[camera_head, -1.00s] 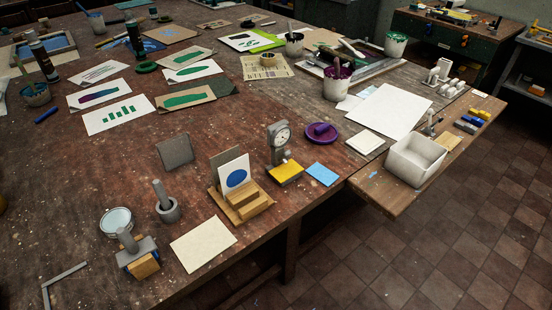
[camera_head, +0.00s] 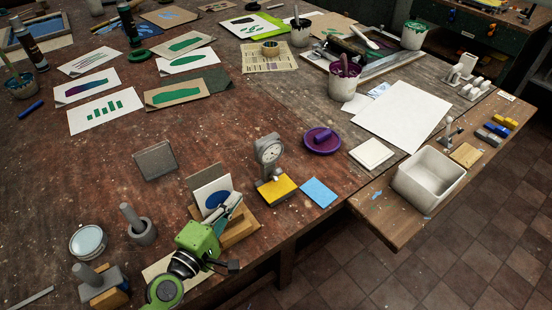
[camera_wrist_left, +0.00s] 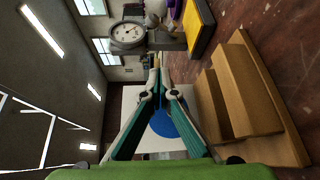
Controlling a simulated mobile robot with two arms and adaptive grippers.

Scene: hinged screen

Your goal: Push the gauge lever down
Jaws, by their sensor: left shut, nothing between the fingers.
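The gauge (camera_head: 269,150), a grey stand with a round white dial, is upright near the table's front edge, with a yellow block (camera_head: 279,189) at its foot. In the left wrist view the gauge dial (camera_wrist_left: 128,32) is at the upper left and the yellow block (camera_wrist_left: 199,27) at the top. The lever is too small to make out clearly. My left gripper (camera_head: 238,197) is shut and empty, left of the gauge and apart from it, over the wooden card stand. Its fingertips (camera_wrist_left: 155,64) point towards the gauge's lower part. My right gripper is out of view.
The wooden stand (camera_wrist_left: 235,100) holding a blue-oval card (camera_head: 212,186) is close below my left gripper. A blue card (camera_head: 319,192) and a purple dish (camera_head: 322,141) lie right of the gauge. A mortar (camera_head: 142,231) stands left. Bare table lies behind the gauge.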

